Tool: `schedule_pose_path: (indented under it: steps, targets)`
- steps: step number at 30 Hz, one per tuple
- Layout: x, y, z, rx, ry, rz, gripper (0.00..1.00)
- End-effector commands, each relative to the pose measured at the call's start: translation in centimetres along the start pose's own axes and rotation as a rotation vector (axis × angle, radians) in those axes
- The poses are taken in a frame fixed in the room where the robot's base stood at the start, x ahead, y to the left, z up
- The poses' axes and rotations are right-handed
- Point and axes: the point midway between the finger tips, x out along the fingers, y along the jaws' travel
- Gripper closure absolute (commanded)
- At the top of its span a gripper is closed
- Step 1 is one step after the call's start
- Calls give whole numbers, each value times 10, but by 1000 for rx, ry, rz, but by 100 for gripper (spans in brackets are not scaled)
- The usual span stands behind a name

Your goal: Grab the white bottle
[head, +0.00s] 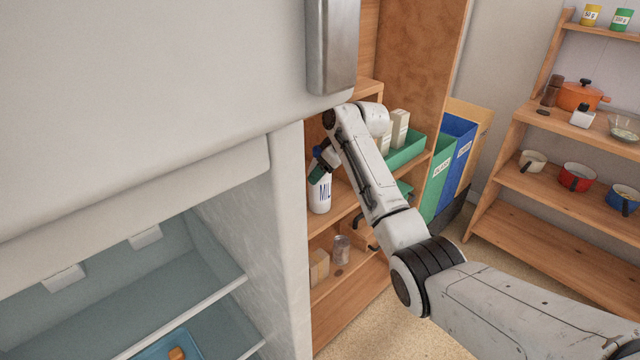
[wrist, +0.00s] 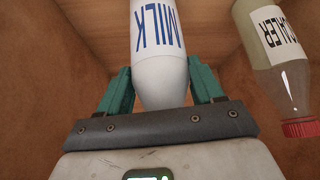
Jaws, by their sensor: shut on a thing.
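The white bottle (head: 320,194) with blue MILK lettering is upright in the wooden cabinet beside the fridge in the head view. It also fills the top middle of the wrist view (wrist: 158,45), where its lettering shows upside down. My gripper (head: 318,172) reaches into the cabinet and is at the bottle's upper part. In the wrist view its two green fingers (wrist: 163,78) are on either side of the bottle, shut on it. I cannot tell whether the bottle's base touches the shelf.
A clear bottle with a red cap (wrist: 275,50) is close to the right finger. A green tray with cartons (head: 405,150) is right of my forearm. The white fridge (head: 288,240) borders the cabinet on the left. A glass jar (head: 341,248) stands on a lower shelf.

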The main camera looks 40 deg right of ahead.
Motion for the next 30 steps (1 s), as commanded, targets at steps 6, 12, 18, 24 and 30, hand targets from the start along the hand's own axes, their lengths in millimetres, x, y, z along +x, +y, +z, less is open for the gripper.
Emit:
schedule_pose_path:
  steps: [6, 12, 18, 24, 30]
  targets:
    - [-2, 0, -2, -1, 4, 2, 100]
    - [-12, 1, -10, -2, 5, 3, 100]
    - [-34, 1, -17, -1, 4, 3, 100]
    - [-55, 1, 19, 2, 5, 4, 100]
    - [-84, 1, 66, 2, 5, 4, 100]
